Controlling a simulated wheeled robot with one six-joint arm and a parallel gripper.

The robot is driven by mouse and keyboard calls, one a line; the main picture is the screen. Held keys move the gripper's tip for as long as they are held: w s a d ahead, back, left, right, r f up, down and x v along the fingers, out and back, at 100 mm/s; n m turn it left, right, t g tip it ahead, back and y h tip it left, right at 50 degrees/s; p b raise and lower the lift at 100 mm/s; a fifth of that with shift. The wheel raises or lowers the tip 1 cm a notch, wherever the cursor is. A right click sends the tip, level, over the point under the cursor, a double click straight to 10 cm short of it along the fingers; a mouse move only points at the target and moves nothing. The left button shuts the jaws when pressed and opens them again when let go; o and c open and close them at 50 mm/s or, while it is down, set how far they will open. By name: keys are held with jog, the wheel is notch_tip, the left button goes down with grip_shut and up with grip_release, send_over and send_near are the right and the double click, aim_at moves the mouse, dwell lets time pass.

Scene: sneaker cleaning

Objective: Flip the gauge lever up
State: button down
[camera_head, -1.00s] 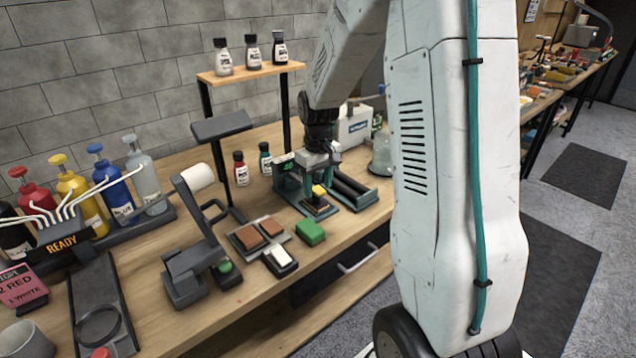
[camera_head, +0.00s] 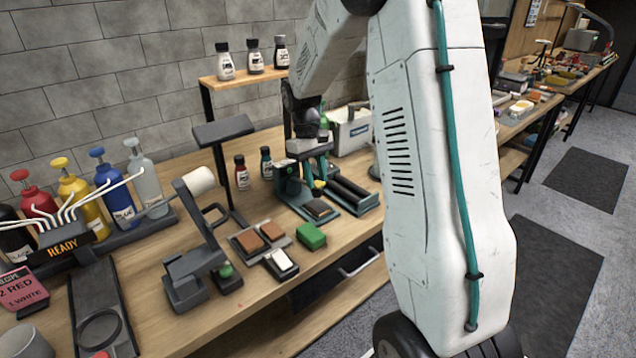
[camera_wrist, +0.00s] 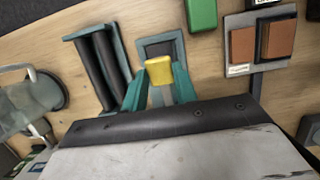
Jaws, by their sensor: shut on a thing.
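The gauge is a small teal stand (camera_head: 290,184) with a dark square pad (camera_head: 319,208) at its foot, on the wooden bench. Its lever has a yellow tip (camera_head: 319,185), which also shows in the wrist view (camera_wrist: 159,70). My gripper (camera_wrist: 159,84) has its teal fingers on either side of the yellow tip and is shut on it. In the head view my gripper (camera_head: 320,172) is above the pad, and the tip stands clear above the pad. The lever's arm is mostly hidden by my gripper.
Black rollers in a teal frame (camera_head: 352,193) stand close on the right. A green block (camera_head: 311,236) and a tray of brown blocks (camera_head: 246,242) lie in front and to the left. Small bottles (camera_head: 242,172) stand behind, near the shelf post.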

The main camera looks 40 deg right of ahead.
aim_at(302, 180)
jog(key=shift+w+r+g, duration=1.05)
jog(key=shift+r+g, duration=0.25)
jog(key=shift+g, duration=0.2)
jog(key=c, duration=1.1)
grip_release()
jog(key=shift+v, duration=3.9)
